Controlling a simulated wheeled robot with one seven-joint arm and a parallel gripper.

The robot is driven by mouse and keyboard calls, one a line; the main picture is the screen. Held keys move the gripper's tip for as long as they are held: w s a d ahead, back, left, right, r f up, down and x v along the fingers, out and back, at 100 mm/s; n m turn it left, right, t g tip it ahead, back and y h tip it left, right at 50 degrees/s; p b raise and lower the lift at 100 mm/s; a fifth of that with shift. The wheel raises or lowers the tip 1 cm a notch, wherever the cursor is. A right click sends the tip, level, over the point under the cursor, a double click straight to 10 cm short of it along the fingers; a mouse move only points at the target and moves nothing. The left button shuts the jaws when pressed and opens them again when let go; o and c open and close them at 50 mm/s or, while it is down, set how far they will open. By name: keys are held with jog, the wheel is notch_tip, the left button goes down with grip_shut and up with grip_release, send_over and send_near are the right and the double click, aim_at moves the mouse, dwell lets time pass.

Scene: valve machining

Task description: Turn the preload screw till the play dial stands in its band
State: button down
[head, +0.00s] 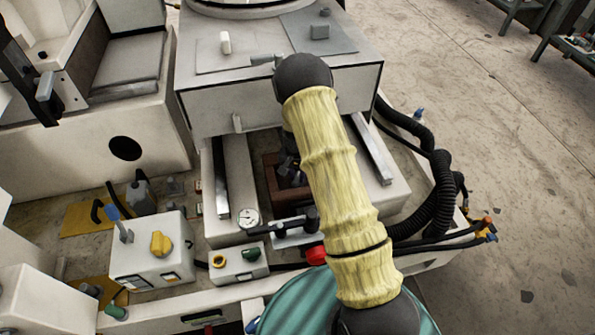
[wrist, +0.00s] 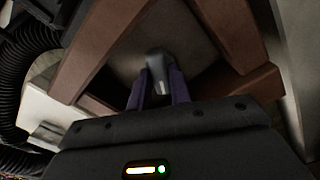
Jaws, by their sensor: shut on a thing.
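My gripper (wrist: 158,88) is shut on a small grey metal piece in the wrist view, the head of the preload screw (wrist: 154,63) by its look. The piece stands between two dark fingers, inside a reddish-brown frame. In the head view my gripper (head: 290,172) is small and dark, reaching into the recess under the grey box, partly hidden by my yellow-sleeved arm. A small round white dial (head: 248,218), likely the play dial, sits left of the arm. Its needle and band are too small to read.
The brown frame (wrist: 235,38) surrounds the fingers closely. A control box (head: 152,255) with a yellow knob and a smaller box (head: 238,263) stand in front. Black corrugated hoses (head: 443,195) run at the right. The concrete floor (head: 480,110) beyond is open.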

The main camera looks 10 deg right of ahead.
aim_at(298, 177)
jog(key=shift+w+m, duration=0.1)
jog(key=shift+m, duration=0.4)
jog(key=c, duration=1.3)
grip_release()
jog(key=shift+r, duration=0.1)
notch_tip(298, 177, up, 17)
jog(key=p, duration=0.3)
jog(key=shift+r, duration=0.15)
